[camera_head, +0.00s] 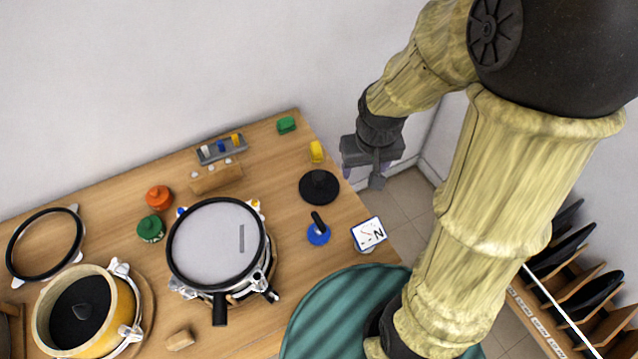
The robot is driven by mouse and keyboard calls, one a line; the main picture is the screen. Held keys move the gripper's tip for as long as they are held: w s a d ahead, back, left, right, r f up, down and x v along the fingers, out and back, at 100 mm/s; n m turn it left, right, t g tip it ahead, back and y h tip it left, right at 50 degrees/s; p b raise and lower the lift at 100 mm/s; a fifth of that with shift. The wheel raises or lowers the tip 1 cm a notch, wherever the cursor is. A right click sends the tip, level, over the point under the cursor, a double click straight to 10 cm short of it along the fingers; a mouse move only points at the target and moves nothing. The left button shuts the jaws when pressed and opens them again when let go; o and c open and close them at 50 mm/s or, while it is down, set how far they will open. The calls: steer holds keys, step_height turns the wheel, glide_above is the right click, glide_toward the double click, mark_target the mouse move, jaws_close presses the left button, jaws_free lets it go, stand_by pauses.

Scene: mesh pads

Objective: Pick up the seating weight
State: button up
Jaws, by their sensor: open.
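A round black disc with a raised knob in its middle (319,187) lies flat near the right edge of the wooden table; it looks most like the seating weight, though I cannot be sure. An orange knobbed piece (159,197) and a green knobbed piece (151,228) stand left of the drum and have a similar weight-like shape. My gripper (364,172) is open, with nothing seen between its fingers. It is up and to the right of the black disc, apart from it, and appears beyond the table's right edge.
A drum with a grey mesh head (205,243) stands mid-table. A teal round top (325,312) is in front.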

steer(key=w+a+n+g+p, duration=0.1)
steer(key=w+a+n+p, duration=0.15)
steer(key=w+a, duration=0.4)
steer(key=n+g+p, duration=0.1)
steer(key=p, duration=0.1)
glide_above(317, 175)
step_height(317, 175, down, 4)
steer(key=shift+w+a+r, duration=0.1)
step_height(317, 175, down, 12)
steer(key=p, duration=0.3)
steer(key=shift+r+p, duration=0.2)
steer(key=shift+p, duration=0.1)
steer(key=shift+f, duration=0.3)
steer(key=shift+f, duration=0.15)
